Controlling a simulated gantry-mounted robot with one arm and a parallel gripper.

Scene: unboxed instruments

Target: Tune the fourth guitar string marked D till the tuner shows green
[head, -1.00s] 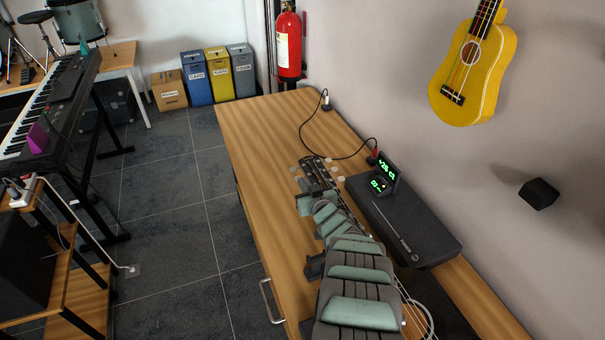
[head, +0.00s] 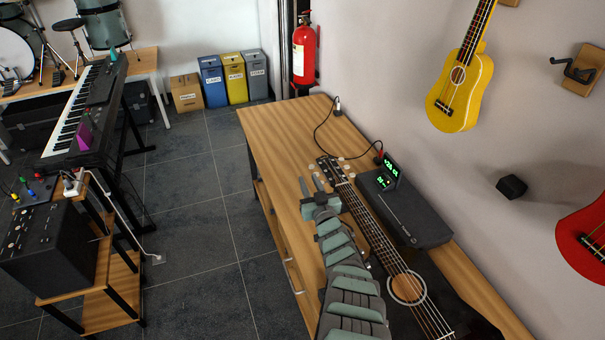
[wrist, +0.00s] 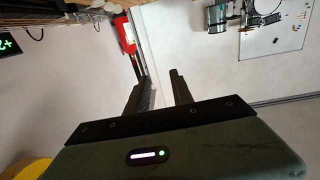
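A dark guitar lies on the wooden table, its headstock (head: 328,166) toward the back and its strings running to the round sound hole (head: 406,288). Pale tuning pegs (head: 341,160) show on the right of the headstock; I cannot tell which peg is D. My gripper (head: 309,185) is just left of the headstock, apart from it. Its two fingers are parted with nothing between them, as the wrist view also shows (wrist: 161,88). The tuner (head: 389,172) shows green digits, too small to read surely; part of its display shows in the wrist view (wrist: 6,44).
A black case (head: 408,212) lies right of the guitar neck, beneath the tuner. A black cable (head: 318,138) loops across the table behind the headstock. A yellow ukulele (head: 460,90) and a red instrument (head: 585,235) hang on the wall. The table's far left is clear.

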